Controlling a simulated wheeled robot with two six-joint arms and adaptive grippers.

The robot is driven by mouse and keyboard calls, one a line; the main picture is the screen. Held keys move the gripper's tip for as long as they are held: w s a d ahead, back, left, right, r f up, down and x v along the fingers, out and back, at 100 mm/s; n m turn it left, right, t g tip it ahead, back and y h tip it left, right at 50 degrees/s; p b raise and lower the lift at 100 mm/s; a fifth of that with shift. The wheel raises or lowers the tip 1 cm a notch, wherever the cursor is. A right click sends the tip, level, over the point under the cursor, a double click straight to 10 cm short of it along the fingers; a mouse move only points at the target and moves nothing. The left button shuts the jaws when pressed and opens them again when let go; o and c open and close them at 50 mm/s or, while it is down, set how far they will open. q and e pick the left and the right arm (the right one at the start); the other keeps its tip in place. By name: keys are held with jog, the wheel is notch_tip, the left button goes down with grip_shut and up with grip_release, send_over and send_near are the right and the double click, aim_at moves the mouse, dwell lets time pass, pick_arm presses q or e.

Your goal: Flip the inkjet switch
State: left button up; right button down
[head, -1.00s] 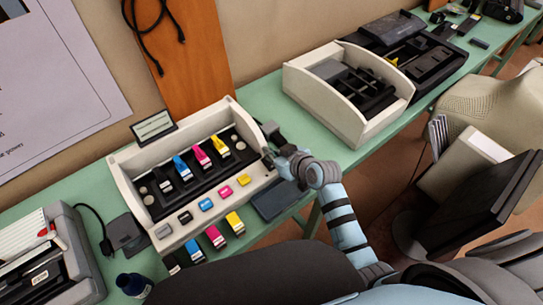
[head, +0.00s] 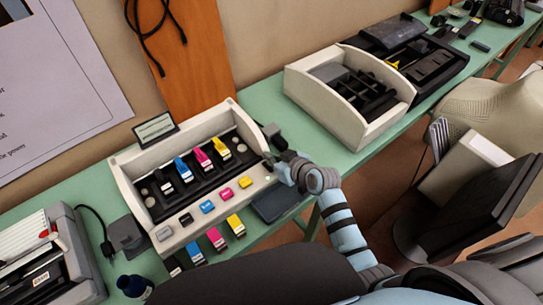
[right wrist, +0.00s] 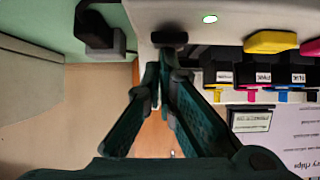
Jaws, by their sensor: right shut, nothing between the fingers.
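The inkjet unit (head: 130,182) is a cream open-topped case with several coloured cartridges and a row of coloured buttons. In the right wrist view, a small dark switch-like piece (right wrist: 168,38) sits on the edge of the cream case (right wrist: 222,28). A pale lit oval (right wrist: 209,18) shows beside it. My right gripper (head: 272,162) is at the unit's right end. In the right wrist view its fingers (right wrist: 156,76) are shut and empty, with tips just short of the dark piece. Contact cannot be told. My left gripper is not in view.
A black block (right wrist: 95,28) stands beside the unit's right end. A dark flat pad (head: 277,201) lies in front. A cream divided tray (head: 335,112) stands farther right on the green table (head: 262,97). A printer-like device (head: 62,270) is at left.

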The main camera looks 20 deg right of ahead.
jog(key=shift+s+d+f, duration=0.2)
jog(key=shift+s+f, duration=0.05)
jog(key=shift+s, duration=0.45)
jog(key=r+p, duration=0.1)
jog(key=p, duration=0.1)
jog(key=r+p, duration=0.2)
jog(key=s+r+p, duration=0.1)
jog(key=r+p, duration=0.1)
jog(key=shift+d+r, duration=0.2)
jog(key=shift+d, duration=0.1)
jog(key=v, duration=0.9)
jog(key=shift+f, duration=0.25)
jog(key=shift+s, duration=0.15)
